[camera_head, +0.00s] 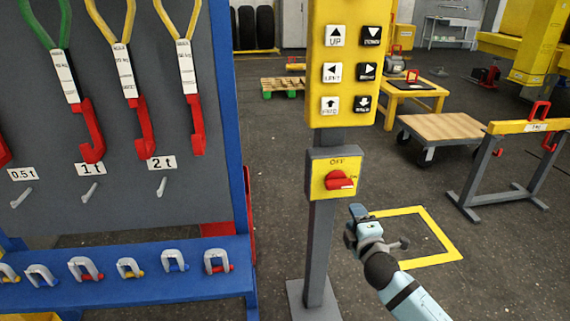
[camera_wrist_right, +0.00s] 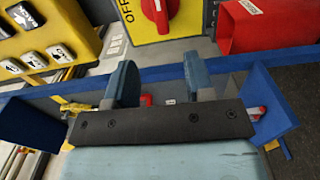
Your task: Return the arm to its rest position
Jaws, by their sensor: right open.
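My right gripper (camera_head: 358,212) is at the lower right of the switch box in the head view, with my right arm coming in from the lower right. In the right wrist view its two fingers (camera_wrist_right: 160,84) stand apart with nothing between them. The yellow switch box (camera_head: 323,163) on the grey post carries a red rotary knob (camera_head: 338,181), turned towards ON. The knob also shows at the top of the right wrist view (camera_wrist_right: 160,12), apart from the fingers. My left gripper is in neither view.
A yellow button panel (camera_head: 343,110) sits above the switch box. A grey rack board (camera_head: 55,145) with red hooks and a blue shelf (camera_head: 130,291) with several shackles stand left. A wooden cart (camera_head: 447,126) and a yellow-topped trestle (camera_head: 508,127) stand right. A yellow floor square (camera_head: 448,240) lies behind my arm.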

